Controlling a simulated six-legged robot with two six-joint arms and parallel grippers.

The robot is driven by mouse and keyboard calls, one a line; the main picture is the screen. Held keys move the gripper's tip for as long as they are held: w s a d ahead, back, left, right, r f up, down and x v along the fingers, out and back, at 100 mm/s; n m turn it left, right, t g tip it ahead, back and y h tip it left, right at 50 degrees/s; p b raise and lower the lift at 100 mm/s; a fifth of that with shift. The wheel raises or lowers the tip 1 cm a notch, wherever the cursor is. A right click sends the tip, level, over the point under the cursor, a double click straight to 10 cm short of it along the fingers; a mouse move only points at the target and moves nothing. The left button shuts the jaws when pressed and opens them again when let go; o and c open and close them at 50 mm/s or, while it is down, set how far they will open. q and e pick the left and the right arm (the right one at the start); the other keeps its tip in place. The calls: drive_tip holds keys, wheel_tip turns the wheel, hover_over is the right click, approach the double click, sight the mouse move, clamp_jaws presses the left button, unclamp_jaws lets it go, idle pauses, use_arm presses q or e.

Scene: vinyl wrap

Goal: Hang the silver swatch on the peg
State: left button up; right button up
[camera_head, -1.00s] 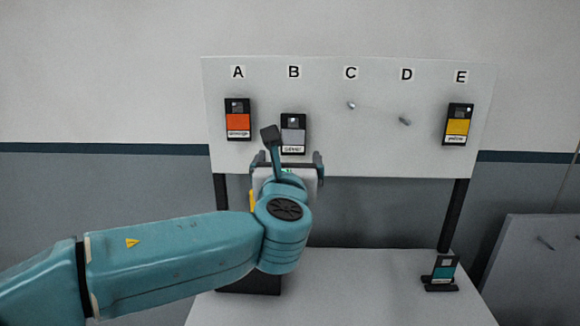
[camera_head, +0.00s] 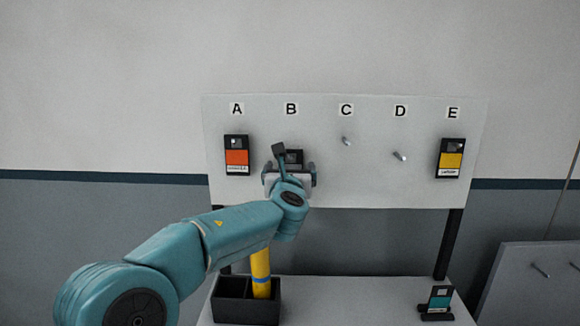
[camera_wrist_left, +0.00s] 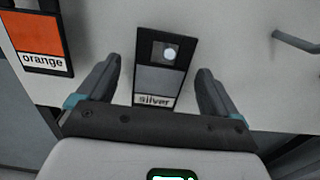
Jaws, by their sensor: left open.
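The silver swatch (camera_head: 294,157) is a black card with a grey patch and a "silver" label. It hangs under letter B on the white board (camera_head: 372,190), and my gripper hides its lower part in the head view. In the left wrist view the whole swatch (camera_wrist_left: 160,78) shows, with a pale round peg end in its top window. My left gripper (camera_head: 289,173) is open in front of it. In the wrist view its fingers (camera_wrist_left: 158,80) stand apart on either side of the swatch, not closed on it. My right gripper is out of view.
An orange swatch (camera_head: 236,156) hangs at A and a yellow one (camera_head: 451,159) at E. Bare pegs stick out at C (camera_head: 346,141) and D (camera_head: 399,156). Below are a teal swatch in a stand (camera_head: 437,302) and a black bin (camera_head: 233,309) with a yellow cylinder (camera_head: 261,272).

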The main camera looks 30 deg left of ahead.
use_arm(q)
drive_tip(key=shift+s+d+r, duration=0.1)
drive_tip(key=shift+s, duration=0.05)
drive_tip(key=shift+c, duration=0.3)
drive_tip(key=c, duration=1.1)
drive_tip(key=shift+o, duration=0.2)
drive_tip(key=shift+r+p, duration=0.35)
drive_tip(key=shift+r, duration=0.2)
drive_tip(key=shift+f, duration=0.1)
